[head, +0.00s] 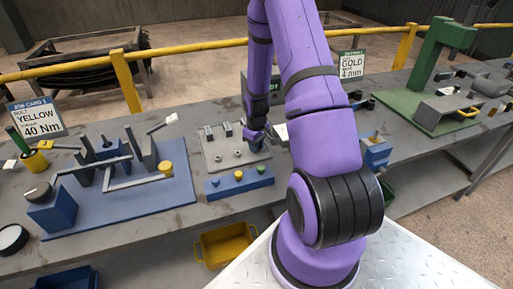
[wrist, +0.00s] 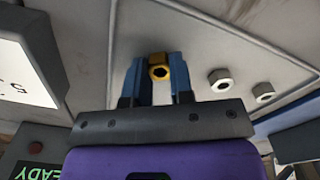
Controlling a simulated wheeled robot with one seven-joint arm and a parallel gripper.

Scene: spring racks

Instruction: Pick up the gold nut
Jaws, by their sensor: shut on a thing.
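The gold nut (wrist: 159,71) shows in the wrist view between the two blue fingertips of my gripper (wrist: 159,75), which is shut on it. The grey plate (wrist: 200,40) fills the background behind the nut. I cannot tell how far the nut is from the plate. In the head view my gripper (head: 256,138) is at the right end of the grey plate (head: 215,142). There the gold nut cannot be made out.
Two silver nuts (wrist: 219,78) (wrist: 263,93) sit on the plate, right of my gripper in the wrist view. A blue box with coloured buttons (head: 238,187) stands in front of the plate. A blue fixture (head: 135,200) is at left, a green press (head: 435,65) at right.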

